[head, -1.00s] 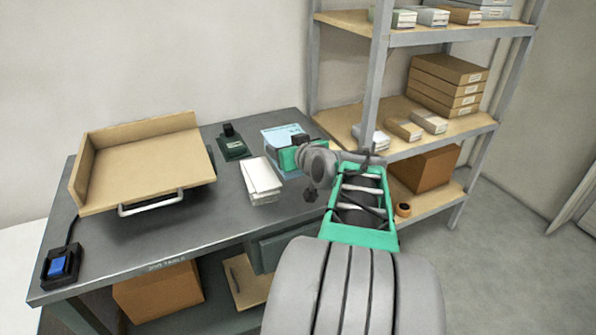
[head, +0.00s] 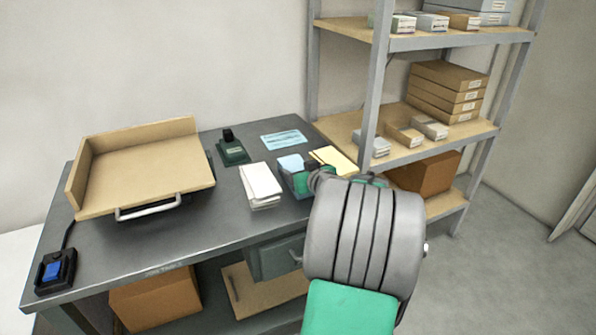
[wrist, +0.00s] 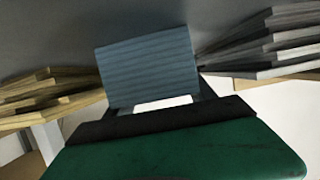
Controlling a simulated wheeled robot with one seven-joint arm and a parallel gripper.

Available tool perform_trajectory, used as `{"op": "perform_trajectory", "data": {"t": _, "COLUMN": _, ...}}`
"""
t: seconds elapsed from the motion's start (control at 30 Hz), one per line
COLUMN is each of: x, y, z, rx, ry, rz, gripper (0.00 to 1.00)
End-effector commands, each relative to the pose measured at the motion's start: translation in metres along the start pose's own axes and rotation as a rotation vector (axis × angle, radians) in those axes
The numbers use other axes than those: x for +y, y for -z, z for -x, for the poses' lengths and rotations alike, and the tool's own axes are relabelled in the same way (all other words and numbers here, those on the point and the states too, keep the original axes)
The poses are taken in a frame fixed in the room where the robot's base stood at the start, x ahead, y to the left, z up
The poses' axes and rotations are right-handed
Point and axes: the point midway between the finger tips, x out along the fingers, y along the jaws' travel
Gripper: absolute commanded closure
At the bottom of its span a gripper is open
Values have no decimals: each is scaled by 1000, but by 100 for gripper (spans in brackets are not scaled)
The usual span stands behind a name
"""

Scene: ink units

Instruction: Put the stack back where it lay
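A blue stack of sheets (head: 290,162) is at my gripper on the right part of the table. My gripper (head: 308,176) is partly hidden by my own arm in the head view. In the wrist view the blue stack (wrist: 148,68) stands out beyond the dark jaw, and my gripper (wrist: 155,108) appears shut on it. A white stack (head: 261,181) lies to its left and a yellow stack (head: 336,158) to its right. Whether the blue stack touches the table is hidden.
A flat light-blue card (head: 284,139) and a small dark green device (head: 233,150) lie behind. A wooden tray (head: 145,178) and a blue button box (head: 55,270) are at the left. A shelf rack (head: 372,95) stands close on the right.

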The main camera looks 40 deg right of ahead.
Motion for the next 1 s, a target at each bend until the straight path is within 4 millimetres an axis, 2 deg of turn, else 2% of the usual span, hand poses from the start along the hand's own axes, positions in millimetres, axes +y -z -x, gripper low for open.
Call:
{"op": "perform_trajectory", "data": {"t": 0.03, "x": 0, "y": 0, "z": 0, "rx": 0, "ry": 0, "rz": 0, "gripper": 33}}
{"op": "perform_trajectory", "data": {"t": 0.27, "x": 0, "y": 0, "z": 0, "rx": -1, "ry": 0, "rz": 0, "gripper": 15}}
{"op": "perform_trajectory", "data": {"t": 0.6, "x": 0, "y": 4, "z": 5, "rx": 0, "ry": -1, "rz": 0, "gripper": 15}}
{"op": "perform_trajectory", "data": {"t": 0.67, "x": 1, "y": 4, "z": 15, "rx": 0, "ry": -2, "rz": 0, "gripper": 15}}
{"op": "perform_trajectory", "data": {"t": 1.0, "x": 2, "y": 4, "z": 100, "rx": 1, "ry": -6, "rz": 0, "gripper": 15}}
